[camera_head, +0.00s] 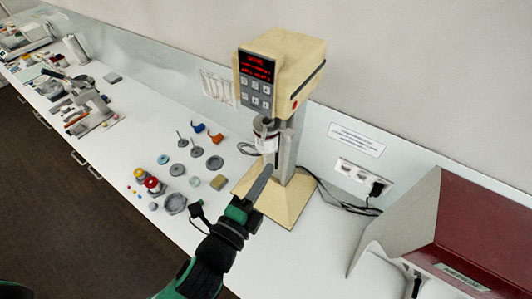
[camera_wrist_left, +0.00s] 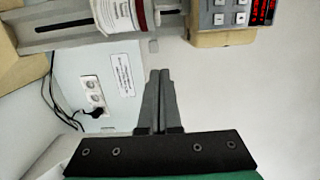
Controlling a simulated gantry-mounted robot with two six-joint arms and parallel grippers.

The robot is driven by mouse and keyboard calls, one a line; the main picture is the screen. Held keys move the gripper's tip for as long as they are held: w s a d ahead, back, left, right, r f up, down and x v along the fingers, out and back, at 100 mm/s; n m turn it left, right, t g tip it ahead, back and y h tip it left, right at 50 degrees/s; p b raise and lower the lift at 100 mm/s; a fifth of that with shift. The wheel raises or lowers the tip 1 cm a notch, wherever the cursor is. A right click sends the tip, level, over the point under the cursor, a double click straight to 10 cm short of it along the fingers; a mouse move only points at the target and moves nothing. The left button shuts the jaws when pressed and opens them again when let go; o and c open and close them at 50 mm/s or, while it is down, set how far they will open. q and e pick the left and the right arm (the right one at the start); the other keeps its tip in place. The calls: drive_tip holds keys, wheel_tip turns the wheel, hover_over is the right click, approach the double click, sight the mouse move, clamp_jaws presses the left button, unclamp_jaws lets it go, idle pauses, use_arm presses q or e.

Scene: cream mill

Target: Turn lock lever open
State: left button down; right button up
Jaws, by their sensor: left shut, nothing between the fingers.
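The cream mill (camera_head: 285,62) stands upright on its cream base (camera_head: 290,204), with a lit red display and grey keys. A metal and white cup (camera_head: 264,138) sits under its head against the grey column; the cup also shows at the top of the left wrist view (camera_wrist_left: 120,14). I cannot make out the lock lever clearly in either view. My left gripper (camera_head: 267,170) is shut and empty, its fingers pointing up just below the cup in the head view. In the left wrist view its closed fingers (camera_wrist_left: 160,76) look apart from the cup. My right gripper is not in view.
Several small metal parts and coloured caps (camera_head: 152,184) lie left of the mill. A maroon-topped machine (camera_head: 484,236) stands at the right. A wall socket (camera_head: 358,174) with a plug and black cables is behind the mill. The bench front edge runs along the left.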

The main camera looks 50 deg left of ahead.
sight(267, 144)
use_arm(q)
drive_tip(key=x, duration=1)
drive_tip(key=s+a+p, duration=0.2)
drive_tip(key=s, duration=0.1)
drive_tip(key=shift+a+r, duration=0.1)
drive_tip(key=shift+a, duration=0.3)
